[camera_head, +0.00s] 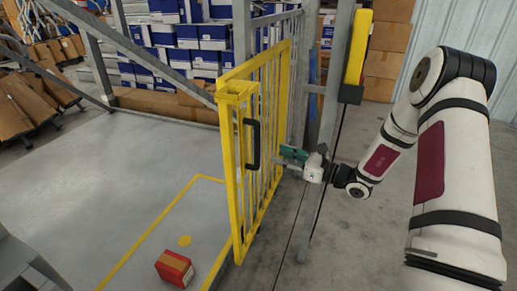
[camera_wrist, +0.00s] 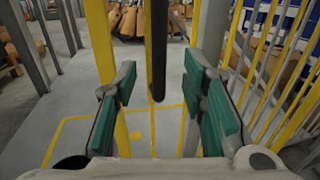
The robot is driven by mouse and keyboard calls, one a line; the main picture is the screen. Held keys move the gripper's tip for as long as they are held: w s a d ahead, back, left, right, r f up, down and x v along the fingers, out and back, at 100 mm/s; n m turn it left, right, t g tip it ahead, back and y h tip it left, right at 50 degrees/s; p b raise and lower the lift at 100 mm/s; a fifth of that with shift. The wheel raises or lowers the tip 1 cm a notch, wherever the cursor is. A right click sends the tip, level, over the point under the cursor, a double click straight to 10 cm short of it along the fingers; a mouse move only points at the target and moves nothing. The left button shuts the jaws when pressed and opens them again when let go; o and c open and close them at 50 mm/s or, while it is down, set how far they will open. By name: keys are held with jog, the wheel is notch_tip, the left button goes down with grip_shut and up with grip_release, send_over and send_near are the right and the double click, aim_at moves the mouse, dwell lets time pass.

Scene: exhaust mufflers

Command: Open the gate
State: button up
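The yellow barred gate (camera_head: 232,165) stands upright in the middle of the head view. A black vertical handle (camera_head: 252,144) is mounted on its near face. My gripper (camera_head: 292,153) is just right of the handle, at about its height. In the wrist view my gripper (camera_wrist: 158,85) is open, with green-padded fingers on either side. The black handle (camera_wrist: 158,50) shows in the gap between them, its lower end near the fingertips. Neither finger visibly presses on it. I cannot tell whether the handle is fully between the pads or slightly beyond them.
A grey post (camera_head: 330,130) with a yellow box (camera_head: 358,48) stands right of the gate, near my arm. A red box (camera_head: 174,268) lies on the floor near the gate's foot. Open grey floor (camera_head: 120,170) with yellow lines lies left. Blue-and-white boxes (camera_head: 200,35) are stacked behind.

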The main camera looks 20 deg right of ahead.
jog(key=b, duration=0.2)
send_over(257, 164)
jog(key=w, duration=0.1)
jog(key=shift+d, duration=0.15)
grip_shut()
